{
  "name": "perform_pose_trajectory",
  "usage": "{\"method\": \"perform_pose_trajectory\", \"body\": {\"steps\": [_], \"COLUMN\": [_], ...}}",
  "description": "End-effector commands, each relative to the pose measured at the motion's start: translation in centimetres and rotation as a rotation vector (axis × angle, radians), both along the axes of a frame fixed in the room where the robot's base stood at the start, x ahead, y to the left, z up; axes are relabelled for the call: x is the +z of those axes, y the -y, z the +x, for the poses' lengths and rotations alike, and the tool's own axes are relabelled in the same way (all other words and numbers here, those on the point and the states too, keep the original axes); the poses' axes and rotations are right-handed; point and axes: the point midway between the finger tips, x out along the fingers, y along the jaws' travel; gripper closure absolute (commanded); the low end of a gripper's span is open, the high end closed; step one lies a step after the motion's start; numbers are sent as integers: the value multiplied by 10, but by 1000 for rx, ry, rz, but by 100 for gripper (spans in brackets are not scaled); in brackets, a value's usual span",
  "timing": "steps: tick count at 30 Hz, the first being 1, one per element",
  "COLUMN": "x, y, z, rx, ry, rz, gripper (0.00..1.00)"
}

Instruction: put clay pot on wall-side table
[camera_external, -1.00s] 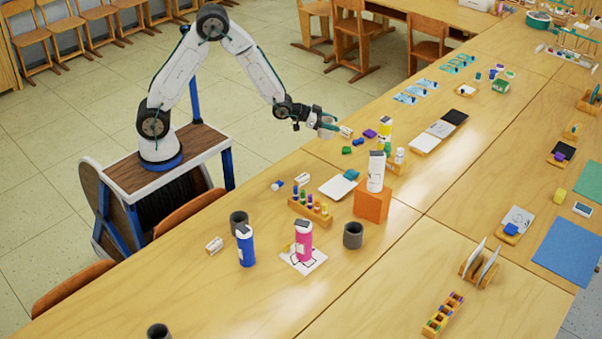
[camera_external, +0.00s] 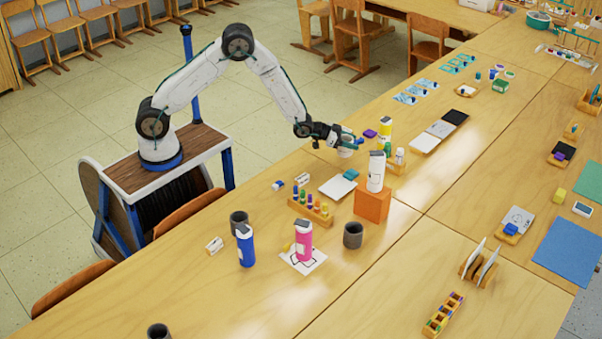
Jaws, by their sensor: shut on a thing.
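My gripper (camera_external: 340,139) is low over the left edge of the long wooden table (camera_external: 225,287), pointing right. It is shut on a small pale grey round thing, which looks like the clay pot (camera_external: 345,152). The jaws partly cover it, and I cannot tell whether it touches the tabletop. A second row of tables (camera_external: 470,233) adjoins on the right. No wall shows beside either row, so I cannot tell which is the wall-side table.
A white tile (camera_external: 338,187), a rack of small bottles (camera_external: 311,207) and a white bottle (camera_external: 376,172) on an orange block (camera_external: 372,204) stand close to the gripper. Dark grey cups (camera_external: 353,236) stand nearer the camera. The near tabletop has bare room.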

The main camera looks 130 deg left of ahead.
Motion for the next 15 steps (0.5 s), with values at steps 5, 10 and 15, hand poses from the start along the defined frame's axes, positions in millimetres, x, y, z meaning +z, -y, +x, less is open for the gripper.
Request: {"method": "perform_pose_trajectory", "body": {"steps": [5,10,15], "x": [-5,-6,-8], "y": [-27,-42,-49], "z": [38,57,65], "rx": [-1,0,0], "ry": [1,1,0], "rz": [2,1,0], "gripper": [70,70,70]}}
